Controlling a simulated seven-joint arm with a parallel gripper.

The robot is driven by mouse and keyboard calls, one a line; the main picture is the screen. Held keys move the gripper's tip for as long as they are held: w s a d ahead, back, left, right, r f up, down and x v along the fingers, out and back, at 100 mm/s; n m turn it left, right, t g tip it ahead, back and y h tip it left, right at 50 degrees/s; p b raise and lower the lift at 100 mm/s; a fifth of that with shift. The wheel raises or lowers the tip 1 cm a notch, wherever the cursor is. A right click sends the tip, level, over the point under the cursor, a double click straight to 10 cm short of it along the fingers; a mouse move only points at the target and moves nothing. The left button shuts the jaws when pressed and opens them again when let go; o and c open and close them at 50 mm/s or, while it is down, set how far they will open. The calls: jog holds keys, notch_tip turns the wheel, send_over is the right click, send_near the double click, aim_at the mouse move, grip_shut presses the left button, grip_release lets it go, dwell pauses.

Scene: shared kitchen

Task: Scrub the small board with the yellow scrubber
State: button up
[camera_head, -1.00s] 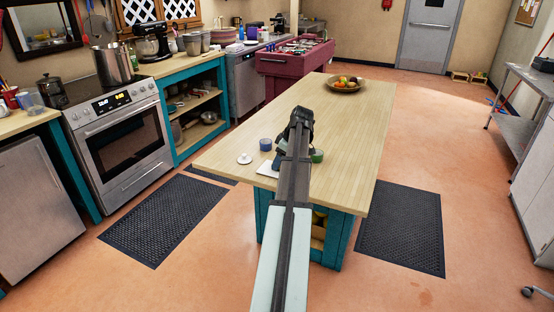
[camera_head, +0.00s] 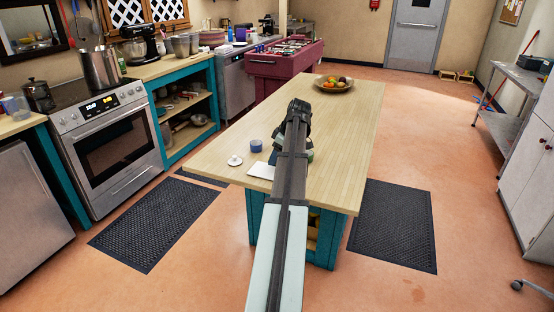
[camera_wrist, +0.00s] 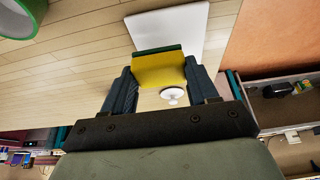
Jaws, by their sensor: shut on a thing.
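My gripper (camera_wrist: 160,78) is shut on the yellow scrubber (camera_wrist: 159,70), a yellow block with a dark green face along its upper edge in the wrist view. The small board (camera_wrist: 192,25) is white and flat on the wooden table, just beyond the scrubber in the wrist view. The scrubber overlaps it in the picture; I cannot tell whether they touch. In the head view the board (camera_head: 261,170) shows left of my arm, partly hidden by it.
A green object (camera_head: 309,152) is mostly hidden by my arm; a green ring (camera_wrist: 20,16) shows in the wrist view. A fruit bowl (camera_head: 334,84) stands at the table's far end.

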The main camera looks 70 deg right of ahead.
jog(key=shift+r, duration=2.45)
jog(key=w+a+f, duration=0.3)
jog(key=w+a, duration=0.7)
jog(key=w, duration=0.1)
jog(key=w+a+f, duration=0.4)
jog(key=w+a, duration=0.5)
jog(key=w, duration=0.2)
jog(key=w+a+f, duration=0.3)
jog(key=w+a, duration=0.7)
jog(key=w, duration=0.1)
jog(key=w+a+f, duration=0.2)
jog(key=w+a, duration=0.1)
jog(key=a, duration=1.1)
jog(key=w+a+f, duration=0.3)
jog(key=a, duration=1.1)
jog(key=w+a+f, duration=0.2)
jog(key=w+a, duration=0.1)
jog(key=a, duration=1.1)
jog(key=s+r, duration=0.3)
jog(key=s, duration=0.4)
jog(key=shift+d, duration=0.2)
